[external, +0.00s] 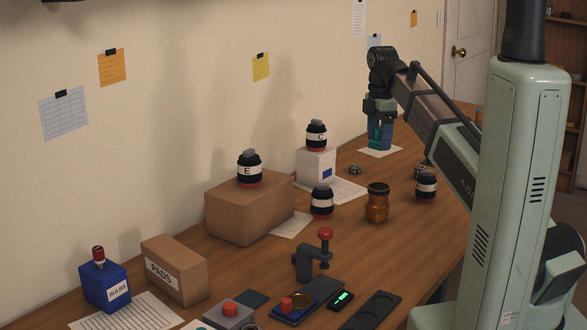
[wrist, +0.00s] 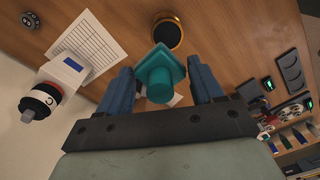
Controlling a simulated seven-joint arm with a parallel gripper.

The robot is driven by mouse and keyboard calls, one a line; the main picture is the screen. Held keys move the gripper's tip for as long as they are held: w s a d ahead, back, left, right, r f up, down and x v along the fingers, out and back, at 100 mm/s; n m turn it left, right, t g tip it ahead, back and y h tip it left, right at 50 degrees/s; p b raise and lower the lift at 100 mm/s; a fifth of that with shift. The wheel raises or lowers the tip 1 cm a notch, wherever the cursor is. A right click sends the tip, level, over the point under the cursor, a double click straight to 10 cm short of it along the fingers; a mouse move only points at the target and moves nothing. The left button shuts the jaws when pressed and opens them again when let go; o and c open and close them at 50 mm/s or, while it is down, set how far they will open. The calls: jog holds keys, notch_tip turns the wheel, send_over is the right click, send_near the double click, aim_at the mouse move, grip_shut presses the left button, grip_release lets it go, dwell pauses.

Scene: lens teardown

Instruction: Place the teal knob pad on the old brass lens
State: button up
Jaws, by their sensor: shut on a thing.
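The teal knob pad (wrist: 159,73) shows in the wrist view between my gripper's (wrist: 162,85) two blue fingers, with a square plate and a round knob. My gripper is shut on it. In the external view my gripper (external: 379,136) points down, raised above the far part of the table, and only a little teal shows between the fingers. The old brass lens (external: 377,204) stands upright on the table, nearer the camera than my gripper. In the wrist view the brass lens (wrist: 168,33) shows its dark round top beyond the pad, apart from it.
Black lenses stand left (external: 322,202) and right (external: 426,187) of the brass lens. Lens C (external: 316,136) is on a white box; lens E (external: 249,168) is on a cardboard box. A red-knobbed clamp (external: 312,258) and the PADS box (external: 175,270) are nearer the front.

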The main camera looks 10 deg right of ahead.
aim_at(379, 186)
jog(key=shift+s+d+f, duration=0.15)
jog(key=shift+s+f, duration=0.05)
jog(key=shift+s, duration=0.55)
jog(key=shift+n, duration=0.3)
jog(key=shift+w+f, duration=0.1)
jog(key=shift+f, duration=4.8)
jog(key=shift+f, duration=0.1)
jog(key=o, duration=1)
jog(key=shift+o, duration=0.2)
notch_tip(379, 186, up, 12)
jog(key=shift+r, duration=0.15)
